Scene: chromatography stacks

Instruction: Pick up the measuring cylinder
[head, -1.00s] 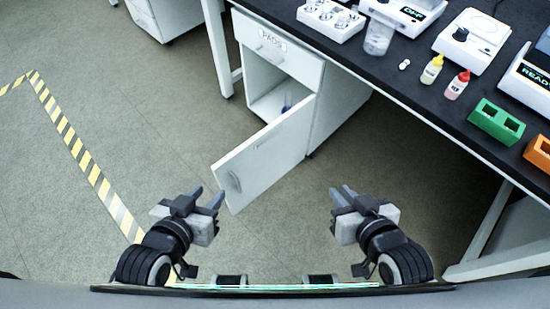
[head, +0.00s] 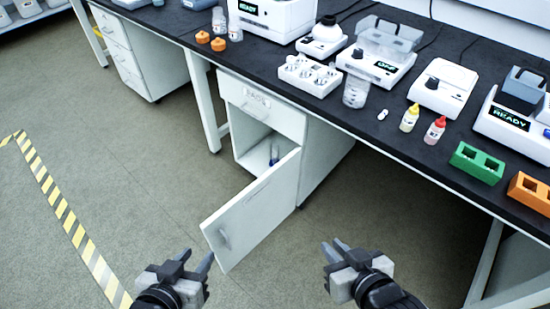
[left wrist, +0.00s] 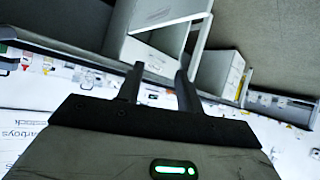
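My left gripper (head: 195,259) is open and empty, in front of the cabinet and low in the head view. Its spread fingers also show in the left wrist view (left wrist: 158,88). My right gripper (head: 335,250) is open and empty, to the right of the open door. Both grippers are well apart from the blue object.
The cabinet door (head: 252,210) swings out toward me, between my grippers and the opening. Above is a dark benchtop (head: 395,122) with a beaker (head: 356,92), bottles, a green rack (head: 477,163) and an orange rack (head: 530,193). The floor left of the door is clear.

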